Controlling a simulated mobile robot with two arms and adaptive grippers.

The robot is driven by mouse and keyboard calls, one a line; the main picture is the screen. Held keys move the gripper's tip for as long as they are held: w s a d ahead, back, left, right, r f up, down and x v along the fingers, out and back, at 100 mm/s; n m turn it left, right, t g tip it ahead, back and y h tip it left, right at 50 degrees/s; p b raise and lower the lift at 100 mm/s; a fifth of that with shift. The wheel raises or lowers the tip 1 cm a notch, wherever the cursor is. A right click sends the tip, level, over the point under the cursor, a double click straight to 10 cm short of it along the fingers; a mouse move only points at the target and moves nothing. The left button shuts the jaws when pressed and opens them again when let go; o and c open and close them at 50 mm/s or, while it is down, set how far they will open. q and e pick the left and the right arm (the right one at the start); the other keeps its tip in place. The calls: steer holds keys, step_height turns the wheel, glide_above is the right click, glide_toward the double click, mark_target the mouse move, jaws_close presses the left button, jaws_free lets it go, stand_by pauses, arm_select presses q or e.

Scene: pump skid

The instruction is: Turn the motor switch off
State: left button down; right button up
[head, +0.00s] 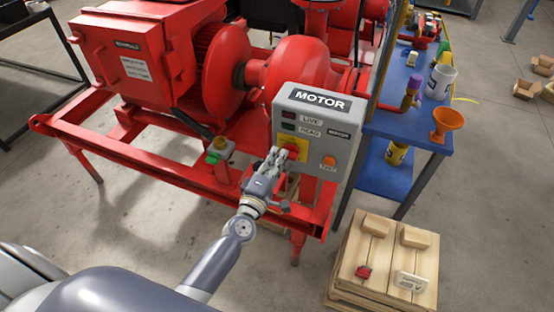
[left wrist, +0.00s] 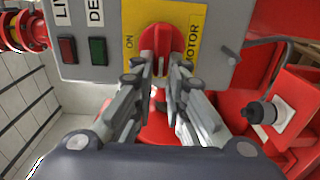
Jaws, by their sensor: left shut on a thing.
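The motor switch is a red rotary knob (left wrist: 158,42) on a yellow plate (left wrist: 185,20) marked ON and MOTOR. The plate is on the front of a grey box (head: 345,125) labelled MOTOR in the head view. My left gripper (head: 279,155) is at the knob, and its two fingers (left wrist: 161,82) are shut on it from both sides in the left wrist view. The knob's handle runs roughly up and down in that view. The fingers hide part of the knob and plate, and I cannot tell which mark it points to. My right gripper is not in view.
The box also has LIVE and DEAD lamps and an orange TEST button (head: 329,160). The red pump skid (head: 150,160) is behind. A blue shelf (head: 410,130) and a pallet (head: 375,265) are right.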

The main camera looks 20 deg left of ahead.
arm_select(q)
steer(key=shift+f, duration=0.1)
stand_by(0.3)
steer(key=c, duration=1.6)
jaws_free()
steer(key=s, duration=1.2)
steer(key=shift+a, duration=0.2)
steer(key=s+f+m+g, duration=0.3)
steer(key=s+f+m, duration=0.1)
steer(key=f, duration=0.7)
steer(key=s+f+m+g+h, duration=0.1)
steer(key=s+f+m+g, duration=0.15)
steer(key=f, duration=0.75)
steer(key=s+f+m+g, duration=0.3)
steer(key=s+f+m, duration=0.2)
steer(key=f, duration=0.6)
steer(key=s+a+f+m+g, duration=0.1)
steer(key=s+f+m+g, duration=0.1)
steer(key=s+f, duration=0.3)
steer(key=s+a+f+m+g+y, duration=0.1)
steer(key=s+f+m+g, duration=0.2)
steer(key=s, duration=0.9)
steer(key=s+a+f+m+g, duration=0.1)
steer(key=s+f+m+g, duration=0.2)
steer(key=s+f, duration=0.5)
steer(key=shift+s+a+f+m+y, duration=0.3)
steer(key=shift+s+f+m, duration=0.05)
steer(key=shift+s, duration=0.45)
